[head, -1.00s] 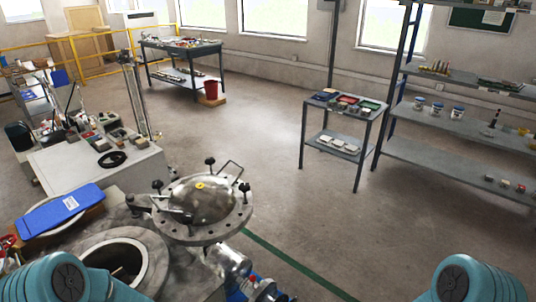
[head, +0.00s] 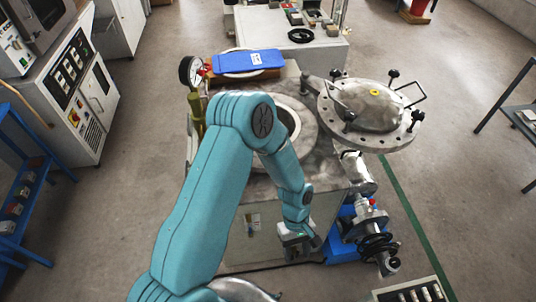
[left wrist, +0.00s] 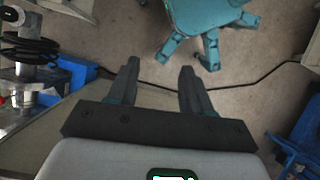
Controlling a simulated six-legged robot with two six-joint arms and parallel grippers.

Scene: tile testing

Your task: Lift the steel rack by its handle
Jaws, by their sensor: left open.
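I cannot make out the steel rack or its handle in the views now. My right gripper is not in view.
A blue pad (head: 247,62) lies behind the opening, beside a pressure gauge (head: 190,71). A valve with a black handwheel (head: 377,248) stands at the vessel's right. A control cabinet (head: 80,95) and a blue shelf (head: 25,200) stand at left. Floor is clear between.

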